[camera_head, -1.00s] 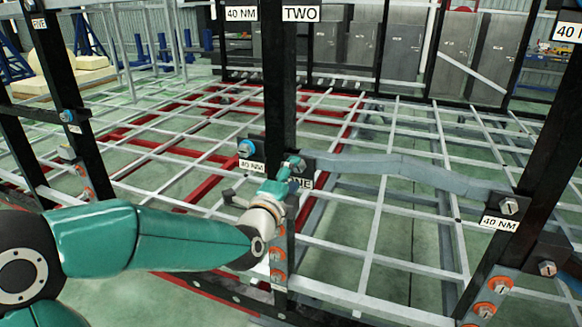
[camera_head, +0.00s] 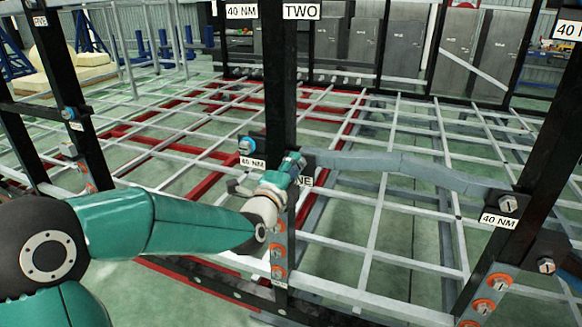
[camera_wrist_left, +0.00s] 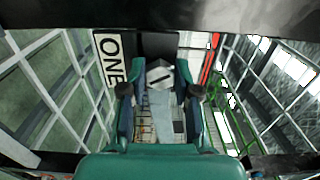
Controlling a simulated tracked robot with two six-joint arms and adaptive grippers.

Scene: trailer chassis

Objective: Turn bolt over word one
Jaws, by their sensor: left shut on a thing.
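The bolt over the word ONE shows in the left wrist view as a grey hexagonal head (camera_wrist_left: 160,74) with a dark line across it. My left gripper (camera_head: 295,162) is at this bolt on the black upright; in the left wrist view its two fingers (camera_wrist_left: 160,90) are on either side of the head and shut on it. In the head view the bolt is hidden behind the gripper. The white ONE label (camera_wrist_left: 110,60) is beside the left finger and is partly covered in the head view (camera_head: 306,181). My right gripper is not in view.
Another bolt (camera_head: 247,146) with a blue ring sits left of the upright, over a 40 NM label (camera_head: 252,162). A grey bar (camera_head: 400,163) runs right to a bolt (camera_head: 508,203) on another black post. The grid frame lies behind and below.

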